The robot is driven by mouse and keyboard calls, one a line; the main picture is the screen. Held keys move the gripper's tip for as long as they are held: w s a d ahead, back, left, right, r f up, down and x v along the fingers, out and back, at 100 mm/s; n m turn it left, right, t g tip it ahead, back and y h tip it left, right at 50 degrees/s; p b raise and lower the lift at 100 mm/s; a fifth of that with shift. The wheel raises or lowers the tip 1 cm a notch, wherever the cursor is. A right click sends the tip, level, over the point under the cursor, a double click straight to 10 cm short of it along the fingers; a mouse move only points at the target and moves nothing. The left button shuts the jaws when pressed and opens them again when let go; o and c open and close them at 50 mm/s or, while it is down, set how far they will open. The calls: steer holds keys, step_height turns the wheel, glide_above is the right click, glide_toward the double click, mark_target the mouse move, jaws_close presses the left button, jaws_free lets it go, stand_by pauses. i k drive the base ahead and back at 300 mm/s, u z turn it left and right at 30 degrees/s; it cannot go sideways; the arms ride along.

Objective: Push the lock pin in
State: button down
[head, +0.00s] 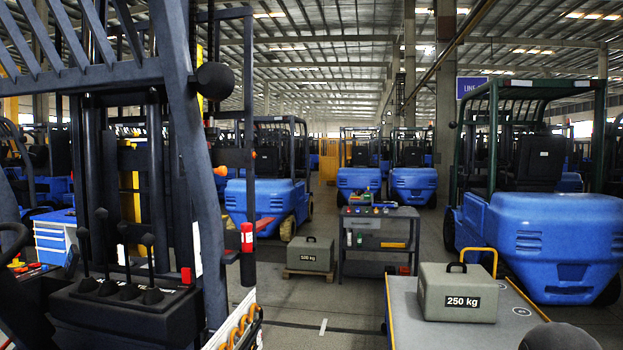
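No part that I can name for sure as the lock pin shows. A small red cylinder with a pale band (247,237) sits on the dark upright at the side of the near forklift (185,150). A smaller red piece (186,275) sits at the end of its black lever console (125,300). I cannot tell whether either is the pin. A grey 250 kg counterweight (447,294) with a black handle rests on a grey flat cart (408,318) with yellow edges. My gripper is not in view.
A grey 500 kg weight (310,254) sits on a small wooden pallet. A dark tool trolley (380,246) stands in the middle. Blue forklifts stand at the right (540,235) and behind. Open floor (300,300) lies between the near forklift and the cart.

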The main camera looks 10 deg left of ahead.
mark_target(222, 170)
steer(key=z, duration=0.55)
steer(key=k, duration=0.75)
steer(key=z, duration=0.6)
steer(key=i, duration=0.75)
steer(key=u, duration=0.6)
steer(key=i, duration=1.05)
steer(key=u, duration=1.55)
steer(key=i, duration=0.4)
steer(key=u, duration=0.3)
